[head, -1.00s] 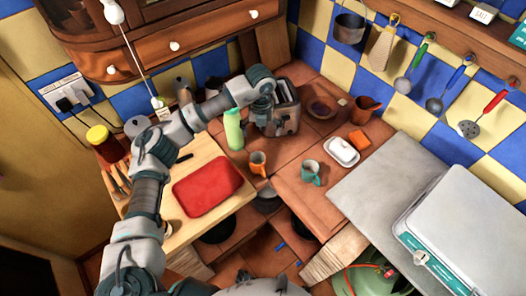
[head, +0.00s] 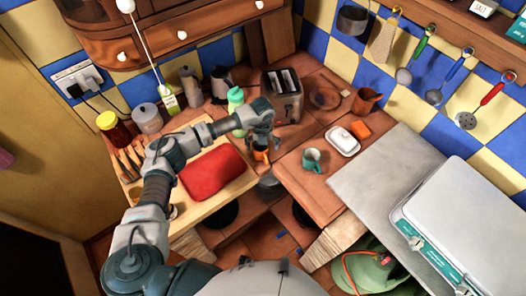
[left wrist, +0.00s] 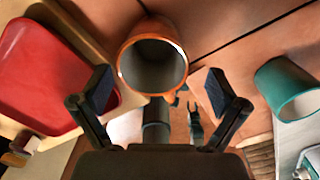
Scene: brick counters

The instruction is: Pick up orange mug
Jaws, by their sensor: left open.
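The orange mug (head: 261,155) stands upright near the counter's inner corner edge, partly covered by my left gripper (head: 261,138) in the head view. In the left wrist view I look down into the open grey inside of the orange mug (left wrist: 152,62). The left gripper (left wrist: 155,90) is open, with one finger on each side of the mug's near part. I see gaps between the fingers and the mug and no clear contact. My right gripper is in neither view.
A teal mug (head: 312,160) stands to the right, also in the left wrist view (left wrist: 287,88). A red tray (head: 212,172) lies on a wooden board at left. A white dish (head: 343,141) is at right.

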